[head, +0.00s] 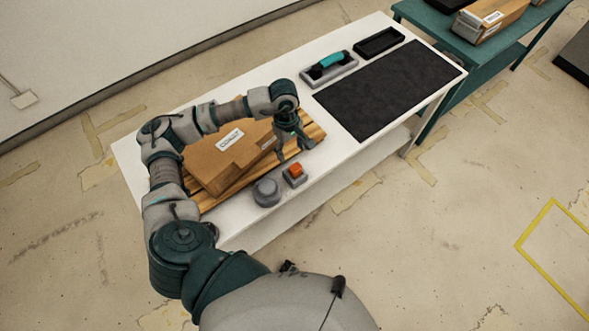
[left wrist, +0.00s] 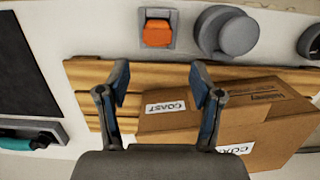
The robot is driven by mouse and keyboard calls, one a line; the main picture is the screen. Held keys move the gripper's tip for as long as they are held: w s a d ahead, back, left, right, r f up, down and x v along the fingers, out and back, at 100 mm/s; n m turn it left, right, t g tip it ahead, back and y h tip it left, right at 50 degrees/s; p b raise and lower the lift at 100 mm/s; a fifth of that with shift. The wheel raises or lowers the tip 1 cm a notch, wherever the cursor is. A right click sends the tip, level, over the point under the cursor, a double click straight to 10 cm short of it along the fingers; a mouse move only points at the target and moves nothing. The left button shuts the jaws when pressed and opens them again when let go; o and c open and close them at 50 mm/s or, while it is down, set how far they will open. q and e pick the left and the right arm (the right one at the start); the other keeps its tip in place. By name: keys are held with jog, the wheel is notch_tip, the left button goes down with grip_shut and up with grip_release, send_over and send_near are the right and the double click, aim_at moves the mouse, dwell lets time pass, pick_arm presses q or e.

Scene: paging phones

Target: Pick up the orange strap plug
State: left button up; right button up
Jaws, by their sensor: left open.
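The orange strap plug (head: 296,169) sits in a small grey holder (head: 294,179) near the front edge of the white table. It also shows in the left wrist view (left wrist: 158,33), upper middle, in its light grey holder (left wrist: 156,20). My left gripper (head: 294,146) is open and empty, above the wooden slats and just behind the plug in the head view. In the left wrist view its two fingers (left wrist: 159,78) are spread, with the plug beyond the fingertips. My right gripper is in neither view.
A round grey knob (head: 266,191) stands beside the plug. A cardboard box (head: 227,160) lies on a wooden slatted board (head: 312,131). A black mat (head: 388,90), a tray with a teal-handled tool (head: 330,66) and a black tray (head: 379,41) occupy the table's far end.

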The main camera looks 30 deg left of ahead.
aim_at(295, 167)
pick_arm(q)
jog(key=f, duration=0.2)
jog(key=d+f, duration=0.1)
jog(key=f, duration=0.2)
jog(key=shift+s+d+f, duration=0.1)
jog(key=shift+d, duration=0.1)
notch_tip(295, 167, down, 4)
jog(key=shift+d+f+p, duration=0.1)
jog(key=shift+f+p, duration=0.15)
jog(key=shift+p, duration=0.25)
jog(key=shift+d, duration=0.15)
grip_shut()
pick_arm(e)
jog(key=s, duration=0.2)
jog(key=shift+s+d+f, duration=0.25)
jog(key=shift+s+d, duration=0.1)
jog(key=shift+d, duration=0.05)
